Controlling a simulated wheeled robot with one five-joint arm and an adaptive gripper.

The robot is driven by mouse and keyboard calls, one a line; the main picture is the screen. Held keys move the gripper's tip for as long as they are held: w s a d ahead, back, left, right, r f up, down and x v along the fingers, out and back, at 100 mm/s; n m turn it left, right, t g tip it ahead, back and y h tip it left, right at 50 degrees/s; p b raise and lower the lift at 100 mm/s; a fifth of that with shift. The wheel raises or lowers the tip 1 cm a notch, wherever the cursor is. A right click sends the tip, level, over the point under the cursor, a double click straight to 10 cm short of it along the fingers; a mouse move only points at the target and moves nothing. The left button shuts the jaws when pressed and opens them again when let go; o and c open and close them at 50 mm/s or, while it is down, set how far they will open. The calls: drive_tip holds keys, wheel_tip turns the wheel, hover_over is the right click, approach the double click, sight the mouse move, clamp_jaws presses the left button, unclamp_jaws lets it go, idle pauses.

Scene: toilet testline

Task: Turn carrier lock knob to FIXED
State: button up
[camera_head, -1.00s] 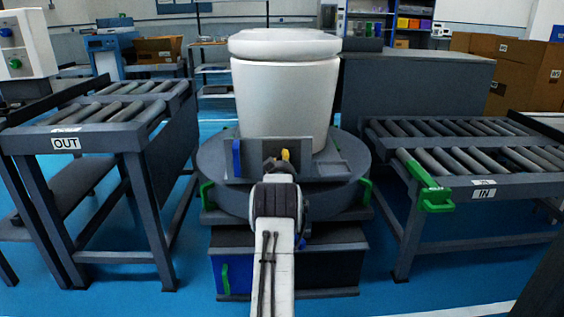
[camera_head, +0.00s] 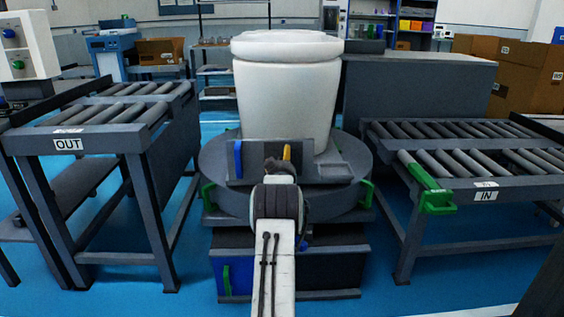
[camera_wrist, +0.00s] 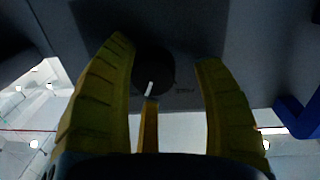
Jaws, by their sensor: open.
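In the wrist view, a dark round knob (camera_wrist: 153,66) with a short white mark sits on a grey panel (camera_wrist: 185,30). My gripper (camera_wrist: 165,52) is open, its two yellow fingers on either side of the knob. A gap shows on the right; I cannot tell whether the left finger touches it. A narrow yellow bar (camera_wrist: 149,125) stands below the white mark between the fingers; I cannot tell what it belongs to. Small lettering beside the knob is unreadable. In the head view, my wrist hides the knob in front of the grey carrier (camera_head: 325,160) under the white toilet (camera_head: 287,95).
A blue handle (camera_head: 238,159) is left of my gripper in the head view and at right in the wrist view (camera_wrist: 298,116). The OUT roller conveyor (camera_head: 100,139) stands left, the IN conveyor (camera_head: 470,200) right. Green handles (camera_head: 367,192) flank the round turntable.

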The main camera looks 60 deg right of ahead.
drive_tip(key=shift+s+f, duration=0.15)
drive_tip(key=v, duration=1.1)
drive_tip(key=shift+a, duration=0.4)
drive_tip(key=shift+s, duration=0.25)
